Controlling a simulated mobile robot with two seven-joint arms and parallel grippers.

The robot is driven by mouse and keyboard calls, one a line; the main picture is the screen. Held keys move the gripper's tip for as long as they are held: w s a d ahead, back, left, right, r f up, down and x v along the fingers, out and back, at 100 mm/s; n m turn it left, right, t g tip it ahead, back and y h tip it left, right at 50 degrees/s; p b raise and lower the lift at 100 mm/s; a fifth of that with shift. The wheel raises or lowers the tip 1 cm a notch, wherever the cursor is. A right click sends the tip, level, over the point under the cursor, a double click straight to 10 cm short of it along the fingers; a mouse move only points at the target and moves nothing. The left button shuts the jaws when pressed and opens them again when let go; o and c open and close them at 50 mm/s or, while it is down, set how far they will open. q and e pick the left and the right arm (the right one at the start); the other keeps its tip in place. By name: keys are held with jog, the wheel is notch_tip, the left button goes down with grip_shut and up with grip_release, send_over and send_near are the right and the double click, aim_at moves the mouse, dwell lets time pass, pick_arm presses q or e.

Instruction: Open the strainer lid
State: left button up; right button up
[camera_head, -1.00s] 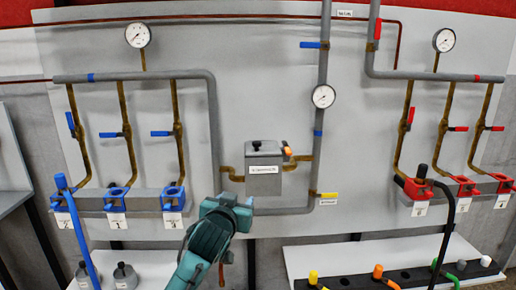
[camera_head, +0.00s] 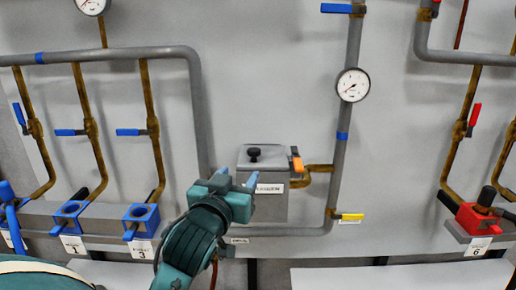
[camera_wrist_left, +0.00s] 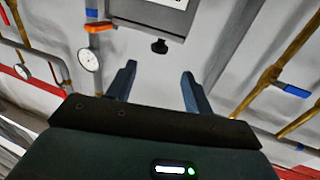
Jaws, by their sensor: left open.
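The strainer is a grey box on the wall panel with a label on its front. Its lid (camera_head: 265,156) is on top and looks closed, with a black knob (camera_head: 254,153) standing up from it. An orange-handled part (camera_head: 296,161) sits at the right side of the box. My left gripper (camera_head: 236,176) is open and empty, in front of the box's left part and lower than the knob. In the left wrist view the knob (camera_wrist_left: 159,46) shows beyond and between the two blue fingers (camera_wrist_left: 156,88), apart from them. My right gripper is not in view.
A grey pipe (camera_head: 199,110) runs down left of the box, and another with a gauge (camera_head: 353,85) stands to the right. A yellow-handled valve (camera_head: 349,216) is at lower right. Blue holders (camera_head: 141,217) are at left and a red holder (camera_head: 477,218) at right.

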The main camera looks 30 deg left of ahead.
aim_at(252, 156)
pick_arm(q)
jog(key=p+x, duration=0.1)
jog(key=x, duration=1.1)
jog(key=shift+w, duration=0.15)
grip_shut()
